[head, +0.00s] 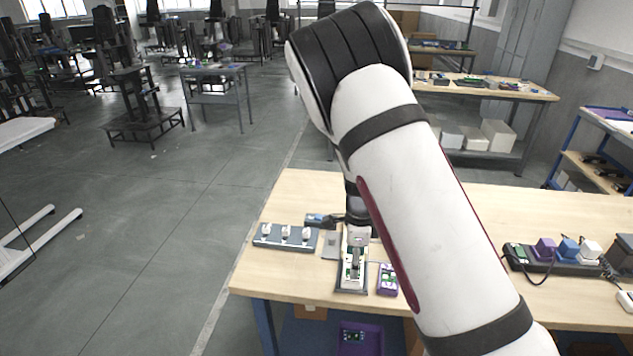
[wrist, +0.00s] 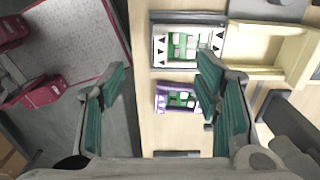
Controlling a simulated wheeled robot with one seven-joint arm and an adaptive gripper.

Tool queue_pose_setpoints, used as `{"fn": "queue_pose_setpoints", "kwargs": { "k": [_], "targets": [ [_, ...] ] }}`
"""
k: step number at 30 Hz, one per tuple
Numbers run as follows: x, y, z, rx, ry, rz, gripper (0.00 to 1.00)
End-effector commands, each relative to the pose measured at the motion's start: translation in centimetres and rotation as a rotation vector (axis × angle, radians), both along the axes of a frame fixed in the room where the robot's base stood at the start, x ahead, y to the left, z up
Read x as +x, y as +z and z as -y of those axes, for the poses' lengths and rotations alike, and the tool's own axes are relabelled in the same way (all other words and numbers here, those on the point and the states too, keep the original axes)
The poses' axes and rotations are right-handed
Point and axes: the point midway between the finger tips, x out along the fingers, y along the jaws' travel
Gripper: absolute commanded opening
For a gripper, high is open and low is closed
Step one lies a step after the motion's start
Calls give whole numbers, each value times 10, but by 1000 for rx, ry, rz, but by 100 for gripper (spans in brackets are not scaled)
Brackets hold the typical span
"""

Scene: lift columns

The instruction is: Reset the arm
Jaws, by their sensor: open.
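My white arm reaches over the wooden table (head: 460,205) in the head view. My gripper (head: 356,232) points down above the table's left part and is partly hidden by the arm. In the wrist view my gripper (wrist: 160,82) is open, its teal finger pads wide apart, with nothing held between them. A purple tray with a green board (wrist: 178,98) shows between and beyond the fingers, close to the right one. It also shows in the head view (head: 388,280). A grey fixture with a white and green board (head: 352,272) stands beside it; it also shows in the wrist view (wrist: 187,47).
A grey block with several white knobs (head: 286,237) lies left of the fixture. A power strip with coloured plugs (head: 555,258) and cables lies on the right. A cream open box (wrist: 265,48) shows in the wrist view. The floor (head: 170,230) left of the table is clear.

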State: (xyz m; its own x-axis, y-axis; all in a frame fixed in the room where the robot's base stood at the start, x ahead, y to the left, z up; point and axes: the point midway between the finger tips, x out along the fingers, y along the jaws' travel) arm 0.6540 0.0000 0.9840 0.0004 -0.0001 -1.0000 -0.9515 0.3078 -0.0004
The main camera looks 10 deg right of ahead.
Motion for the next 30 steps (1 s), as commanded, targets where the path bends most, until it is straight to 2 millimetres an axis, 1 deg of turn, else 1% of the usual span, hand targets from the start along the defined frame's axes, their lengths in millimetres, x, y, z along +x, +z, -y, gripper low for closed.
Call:
{"fn": "queue_pose_setpoints", "kwargs": {
  "k": [2,5,8,9,14,15,17,21,23,27,30],
  "targets": [
    [0,5,-1,7,11,3,57],
    [-2,22,-5,33,62,17,57],
    [-8,52,-12,72,159,42,57],
    [-10,67,-15,90,209,57,57],
    [-29,123,-23,136,423,122,57],
    [-35,136,-25,143,478,140,57],
    [-44,155,-27,149,562,167,57],
    [-69,197,-29,139,761,234,57],
    [-80,214,-29,126,846,263,57],
    [-110,248,-27,73,1046,324,57],
    [-134,267,-25,18,1188,359,57]
  ]
}}
